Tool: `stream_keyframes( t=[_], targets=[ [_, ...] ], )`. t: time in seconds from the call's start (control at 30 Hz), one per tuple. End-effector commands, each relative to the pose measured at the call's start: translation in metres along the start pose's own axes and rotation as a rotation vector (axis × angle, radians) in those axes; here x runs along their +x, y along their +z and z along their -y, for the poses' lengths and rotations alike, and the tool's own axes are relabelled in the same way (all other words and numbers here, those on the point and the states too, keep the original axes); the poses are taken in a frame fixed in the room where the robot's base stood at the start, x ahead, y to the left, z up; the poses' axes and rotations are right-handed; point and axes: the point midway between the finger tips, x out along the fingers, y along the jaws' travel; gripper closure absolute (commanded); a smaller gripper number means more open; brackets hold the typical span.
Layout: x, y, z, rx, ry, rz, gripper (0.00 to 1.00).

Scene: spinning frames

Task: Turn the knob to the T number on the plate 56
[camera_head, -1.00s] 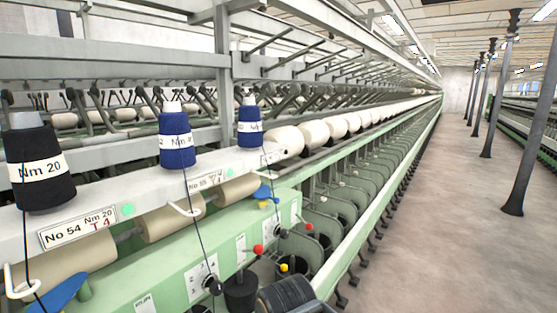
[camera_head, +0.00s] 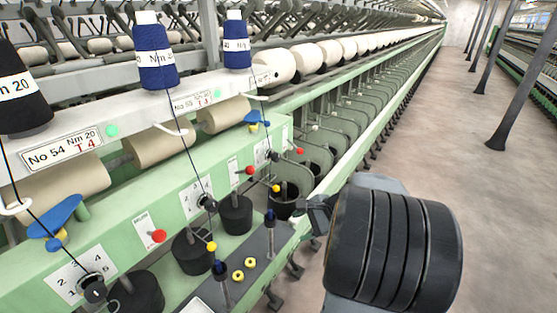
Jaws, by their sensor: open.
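The front plate (camera_head: 62,152) reads No 54, Nm 20, T 4. The middle plate (camera_head: 193,100) seems to read No 55, T 3. A third plate (camera_head: 262,76) sits farther along the rail, its text too small to read. Black knobs sit on number dials on the green panel: a near knob (camera_head: 94,289), a middle knob (camera_head: 207,202) and a far knob (camera_head: 272,156). The far knob's pointing is too small to tell. My gripper (camera_head: 316,214) is open, right of the far knob and apart from it, partly hidden by my black ribbed arm.
Red-tipped levers (camera_head: 159,237) and yellow-tipped levers stick out from the green panel (camera_head: 150,210). Thread runs down from a blue cone (camera_head: 155,55) across the panel. A grey shelf (camera_head: 250,255) lies below. The floor (camera_head: 440,180) at right is clear up to the columns.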

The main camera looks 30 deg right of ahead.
Motion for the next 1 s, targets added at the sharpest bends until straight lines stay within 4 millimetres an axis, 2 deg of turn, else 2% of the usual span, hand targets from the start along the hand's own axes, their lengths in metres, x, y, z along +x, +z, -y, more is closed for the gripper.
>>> stream_keyframes(
  t=[0.03, 0.1, 0.2, 0.33, 0.5, 0.67, 1.0],
  targets=[
    [-0.006, -0.017, 0.011, 0.169, -0.11, 0.061, 0.41],
    [-0.02, -0.031, 0.032, 0.366, -0.263, 0.16, 0.41],
    [-0.041, -0.044, 0.061, 0.561, -0.438, 0.303, 0.41],
    [-0.065, -0.04, 0.094, 0.694, -0.579, 0.474, 0.41],
    [-0.087, -0.031, 0.114, 0.793, -0.65, 0.629, 0.41],
    [-0.081, -0.025, 0.122, 0.827, -0.631, 0.654, 0.41],
    [-0.041, -0.007, 0.167, 0.827, -0.628, 0.653, 0.41]
  ],
)
